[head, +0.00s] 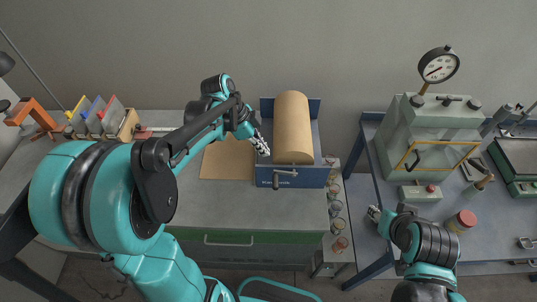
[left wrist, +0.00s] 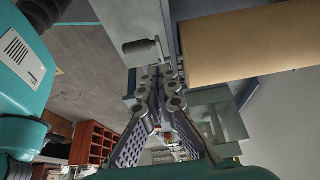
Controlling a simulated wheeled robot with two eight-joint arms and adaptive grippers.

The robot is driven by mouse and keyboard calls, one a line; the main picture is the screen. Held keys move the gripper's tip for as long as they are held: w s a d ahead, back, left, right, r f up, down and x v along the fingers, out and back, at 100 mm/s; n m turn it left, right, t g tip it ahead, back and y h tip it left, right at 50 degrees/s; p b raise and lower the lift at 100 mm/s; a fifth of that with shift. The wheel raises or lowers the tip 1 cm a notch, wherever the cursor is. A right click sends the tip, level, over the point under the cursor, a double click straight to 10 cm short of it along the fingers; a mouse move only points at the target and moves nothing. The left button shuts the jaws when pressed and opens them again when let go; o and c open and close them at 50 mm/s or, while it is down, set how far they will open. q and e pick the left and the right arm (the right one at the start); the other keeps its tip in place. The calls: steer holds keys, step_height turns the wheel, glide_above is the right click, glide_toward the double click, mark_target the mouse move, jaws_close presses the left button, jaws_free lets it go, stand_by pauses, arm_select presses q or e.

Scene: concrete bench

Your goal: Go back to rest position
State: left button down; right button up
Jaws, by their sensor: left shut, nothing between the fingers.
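My left gripper (head: 262,146) is shut and empty. It is above the bench, at the left front of a blue holder (head: 310,180) with a large tan roll (head: 292,125). In the left wrist view the fingers (left wrist: 165,78) meet, with the roll (left wrist: 255,45) to their right. I cannot tell whether the gripper touches the holder. My right gripper (head: 374,213) is low at the right, by the edge of the other table. It is too small to tell whether it is open or shut.
A tan board (head: 227,162) lies on the bench (head: 225,207) left of the holder. Coloured folders (head: 95,115) stand at the far left. Several jars (head: 337,225) line the right end. A grey-green machine with a gauge (head: 440,68) stands on the right table.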

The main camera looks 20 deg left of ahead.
arm_select(q)
steer(key=a+v, duration=0.1)
steer(key=v, duration=0.3)
steer(key=s+d+f+n+t+y+b, duration=0.2)
steer(key=s+f+n+t+y+b, duration=0.2)
steer(key=s+f+n+b, duration=0.3)
steer(key=shift+s+d+n+t+y, duration=0.35)
steer(key=shift+s+n+t, duration=0.55)
steer(key=shift+s+n, duration=2.4)
steer(key=shift+w+d+n, duration=0.1)
steer(key=shift+w+n, duration=0.5)
steer(key=shift+w, duration=0.05)
